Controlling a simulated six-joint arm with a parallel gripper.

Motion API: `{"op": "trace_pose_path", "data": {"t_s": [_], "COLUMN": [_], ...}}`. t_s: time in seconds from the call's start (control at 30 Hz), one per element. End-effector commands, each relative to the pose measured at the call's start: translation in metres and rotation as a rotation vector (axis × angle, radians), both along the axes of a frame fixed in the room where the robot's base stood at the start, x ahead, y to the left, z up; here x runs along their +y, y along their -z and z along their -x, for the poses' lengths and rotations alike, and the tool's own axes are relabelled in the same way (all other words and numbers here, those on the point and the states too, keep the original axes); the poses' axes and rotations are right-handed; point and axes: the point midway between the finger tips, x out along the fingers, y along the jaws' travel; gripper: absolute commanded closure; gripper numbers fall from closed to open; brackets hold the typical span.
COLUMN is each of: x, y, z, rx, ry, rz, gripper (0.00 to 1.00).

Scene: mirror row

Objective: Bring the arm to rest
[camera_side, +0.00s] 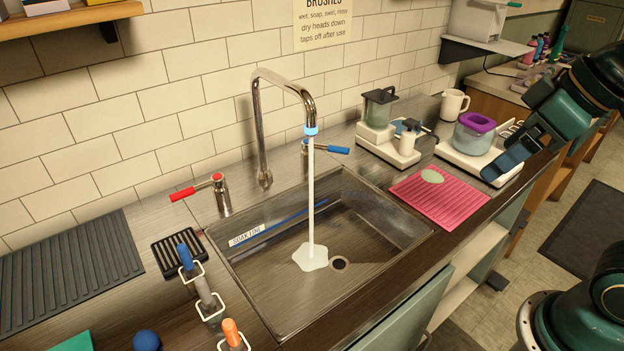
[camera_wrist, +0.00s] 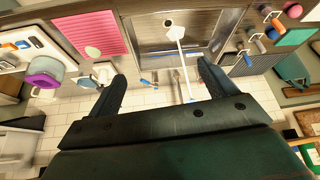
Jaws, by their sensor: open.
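My gripper (camera_side: 508,162) hangs at the right of the side view, near the white stand with the purple-lidded jar. Whether it touches anything there cannot be told. In the wrist view its two dark fingers (camera_wrist: 161,72) are spread wide, with nothing held between them. My arm comes in from the right edge of the side view.
A white stream runs from the tall tap (camera_side: 262,130) into the sink (camera_side: 270,290). The pink mat (camera_side: 450,203) bears a pale green oval (camera_side: 432,175). A purple-lidded jar (camera_side: 474,135) and a white mug (camera_side: 454,104) stand behind. Brushes (camera_side: 205,292) stand at left.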

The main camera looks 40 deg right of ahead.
Motion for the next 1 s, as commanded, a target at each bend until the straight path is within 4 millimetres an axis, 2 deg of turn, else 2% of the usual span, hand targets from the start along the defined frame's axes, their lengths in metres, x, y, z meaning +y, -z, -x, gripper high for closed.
{"op": "trace_pose_path", "data": {"t_s": [0.03,0.07,0.3,0.5,0.7,1.0], "x": [0.009,0.015,0.068,0.115,0.163,0.227], "y": [-0.006,-0.010,-0.039,-0.056,-0.065,-0.064], "z": [-0.009,-0.014,-0.052,-0.079,-0.100,-0.119], "rx": [0.007,0.009,0.031,0.044,0.052,0.054], "ry": [-0.052,-0.086,-0.388,-0.644,-0.901,-1.260], "rz": [0.000,0.000,0.003,0.011,0.025,0.053], "gripper": [0.06,0.00,0.00,0.00,0.00,0.00]}}
